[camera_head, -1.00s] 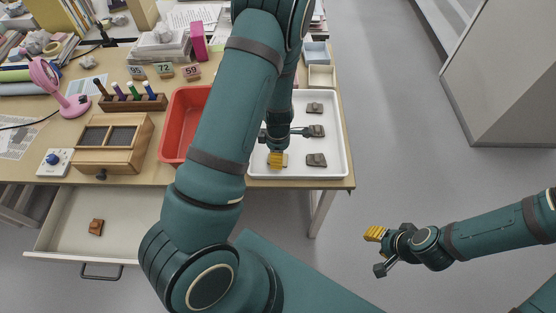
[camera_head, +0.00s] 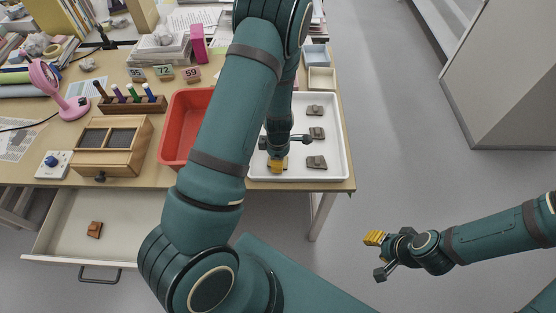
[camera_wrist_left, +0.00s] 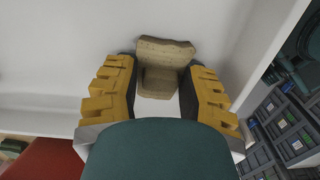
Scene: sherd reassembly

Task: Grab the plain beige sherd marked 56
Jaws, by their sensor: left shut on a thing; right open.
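My left gripper (camera_head: 278,160) is low over the white tray (camera_head: 340,150), its yellow finger near the front edge. In the left wrist view, my left gripper (camera_wrist_left: 160,78) is shut on a plain beige sherd (camera_wrist_left: 166,52), held between its two yellow-and-black fingers. No mark is readable on this sherd, and my left arm hides it in the head view. My right gripper (camera_head: 379,256) is open and empty, off to the right over the floor.
Three grey-brown sherds (camera_head: 317,162) lie on the tray's right side. A red bin (camera_head: 172,135) stands left of the tray, partly behind my arm. An open drawer (camera_head: 60,225) holds a brown-orange sherd (camera_head: 95,229). Number plates (camera_head: 164,73) and a wooden box (camera_head: 133,157) are on the table.

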